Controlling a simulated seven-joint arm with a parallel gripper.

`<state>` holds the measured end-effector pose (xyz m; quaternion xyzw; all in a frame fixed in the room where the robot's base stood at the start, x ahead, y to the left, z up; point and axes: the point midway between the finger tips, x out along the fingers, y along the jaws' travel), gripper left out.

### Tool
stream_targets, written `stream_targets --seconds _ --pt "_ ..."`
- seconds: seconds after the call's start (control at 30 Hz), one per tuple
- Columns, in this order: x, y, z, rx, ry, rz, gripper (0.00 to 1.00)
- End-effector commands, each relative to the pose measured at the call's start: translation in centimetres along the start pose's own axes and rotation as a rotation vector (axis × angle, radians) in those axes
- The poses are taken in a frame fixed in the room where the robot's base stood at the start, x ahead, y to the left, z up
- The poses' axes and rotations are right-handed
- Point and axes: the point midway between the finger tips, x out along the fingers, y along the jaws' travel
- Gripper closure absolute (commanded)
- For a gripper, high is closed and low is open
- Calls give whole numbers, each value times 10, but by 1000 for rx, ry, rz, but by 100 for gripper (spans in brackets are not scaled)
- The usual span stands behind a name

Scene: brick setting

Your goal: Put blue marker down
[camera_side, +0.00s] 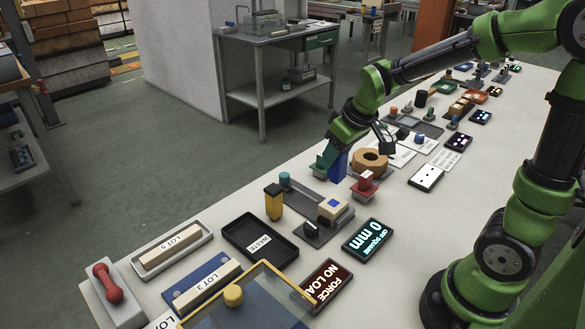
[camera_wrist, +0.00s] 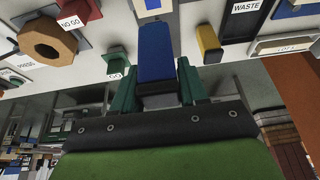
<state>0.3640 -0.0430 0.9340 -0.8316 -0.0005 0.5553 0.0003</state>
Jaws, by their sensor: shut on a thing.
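The blue marker (camera_side: 338,167) is a blue block standing near the back edge of the white table, left of the brown hex ring. My gripper (camera_side: 325,163) is shut on it, with its green fingers on either side. In the wrist view, the blue marker (camera_wrist: 154,50) sits between the two green fingertips of my gripper (camera_wrist: 157,88). The marker looks about upright in the side view. I cannot tell whether its bottom touches the table.
The brown hex ring (camera_side: 369,154) and a red block (camera_side: 364,187) stand close on the right. A yellow block (camera_side: 274,203), a black WASTE tray (camera_side: 287,252) and a teal-topped piece (camera_side: 285,179) stand toward the front left. A green GO block (camera_wrist: 117,60) is close beside my fingers.

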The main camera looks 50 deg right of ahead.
Motion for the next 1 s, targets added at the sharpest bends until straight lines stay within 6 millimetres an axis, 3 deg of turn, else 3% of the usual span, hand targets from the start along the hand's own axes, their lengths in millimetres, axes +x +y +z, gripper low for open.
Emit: stream_targets --seconds 0.17,0.27,0.5,0.7,0.83,1.0 --pt "1 -1 -4 -1 1 0 77" --pt "6 -4 -20 -2 0 0 77" --pt "37 -34 -97 -4 -1 1 77" --pt "70 -70 -149 -2 0 2 77" --pt "84 -88 -168 -2 5 2 77" --pt "100 -98 -172 -1 4 3 77"
